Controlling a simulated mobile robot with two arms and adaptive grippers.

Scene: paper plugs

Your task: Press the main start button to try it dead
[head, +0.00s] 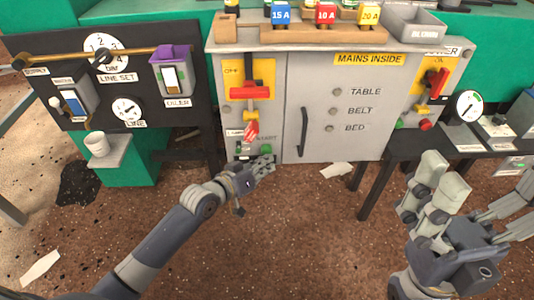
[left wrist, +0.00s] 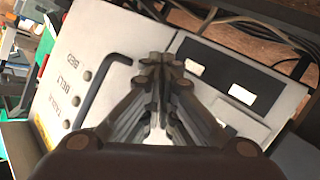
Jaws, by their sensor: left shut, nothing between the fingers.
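A green button (head: 266,149) shows under a START label (head: 266,138) at the bottom left of the grey cabinet. My left gripper (head: 267,165) is shut and empty, just below and in front of that button; I cannot tell if it touches anything. In the left wrist view the shut fingers (left wrist: 162,70) point at the cabinet front, beside a black strip (left wrist: 215,75) with white patches. The button cannot be made out there, and the fingers hide part of the front. My right gripper (head: 478,195) is open and empty at the lower right, away from the cabinet.
Above the button hang a red-handled switch (head: 250,92) and a red tag (head: 251,130). The cabinet door (head: 345,75) reads MAINS INSIDE and has a dark handle (head: 303,130). A black bench (head: 430,143) stands at the right. Brown floor lies open in front.

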